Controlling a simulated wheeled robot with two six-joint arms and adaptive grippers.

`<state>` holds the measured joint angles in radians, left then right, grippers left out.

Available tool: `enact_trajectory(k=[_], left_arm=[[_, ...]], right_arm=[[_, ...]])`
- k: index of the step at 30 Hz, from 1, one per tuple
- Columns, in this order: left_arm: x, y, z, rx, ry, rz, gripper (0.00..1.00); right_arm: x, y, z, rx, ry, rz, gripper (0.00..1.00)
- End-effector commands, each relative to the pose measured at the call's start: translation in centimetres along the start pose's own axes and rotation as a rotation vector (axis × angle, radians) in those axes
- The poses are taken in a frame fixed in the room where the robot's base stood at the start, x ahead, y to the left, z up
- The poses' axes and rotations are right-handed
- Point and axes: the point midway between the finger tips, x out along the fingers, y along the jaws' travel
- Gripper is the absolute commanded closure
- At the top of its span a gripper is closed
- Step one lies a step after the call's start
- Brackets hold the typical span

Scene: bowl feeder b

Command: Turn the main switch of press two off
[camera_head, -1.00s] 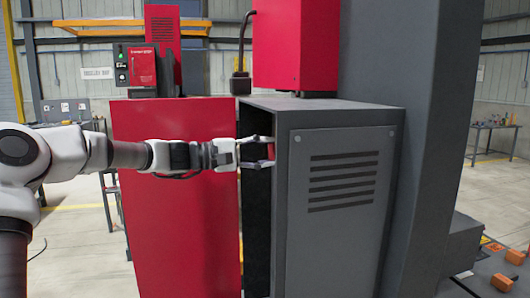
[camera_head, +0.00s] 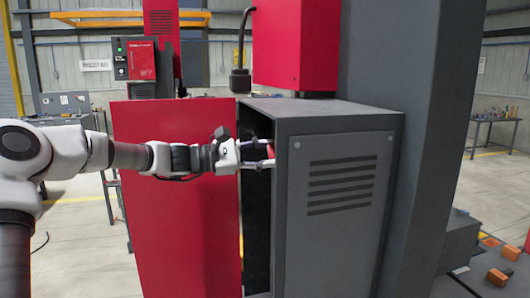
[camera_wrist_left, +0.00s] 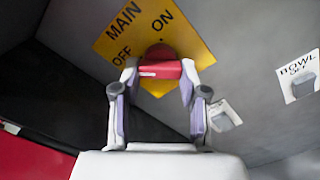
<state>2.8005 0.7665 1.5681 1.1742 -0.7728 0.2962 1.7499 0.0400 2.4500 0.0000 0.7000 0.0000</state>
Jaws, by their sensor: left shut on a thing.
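The main switch has a red handle (camera_wrist_left: 160,69) on a yellow plate (camera_wrist_left: 192,58) marked MAIN, ON and OFF. The plate looks tilted in the left wrist view. My left gripper (camera_head: 270,157) reaches into the open side of the grey cabinet (camera_head: 340,235) in the head view. In the left wrist view my left gripper (camera_wrist_left: 160,72) is shut on the red handle, one finger at each end. Only a bit of red shows between the fingers in the head view, and the plate is hidden there. My right gripper is not in view.
A red door (camera_head: 170,235) stands open left of the cabinet opening, behind my left arm. The cabinet's front edge is close to my fingers.

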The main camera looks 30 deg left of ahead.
Motion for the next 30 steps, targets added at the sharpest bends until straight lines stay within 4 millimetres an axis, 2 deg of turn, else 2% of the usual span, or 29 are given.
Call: enact_trajectory(k=[12, 13, 15, 30], left_arm=[[0.02, -0.06, -0.02, -0.01, 0.0, -0.001, 0.92], [0.02, -0.06, -0.02, -0.01, 0.0, -0.001, 0.54], [0.01, -0.05, -0.02, -0.01, 0.0, -0.001, 0.32], [-0.01, -0.01, -0.03, -0.002, 0.0, 0.001, 0.32]], right_arm=[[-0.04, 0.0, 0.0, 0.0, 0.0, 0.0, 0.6], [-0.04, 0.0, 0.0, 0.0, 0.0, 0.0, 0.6], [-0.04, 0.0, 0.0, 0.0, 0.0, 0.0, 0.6], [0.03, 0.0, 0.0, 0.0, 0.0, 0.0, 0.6]])
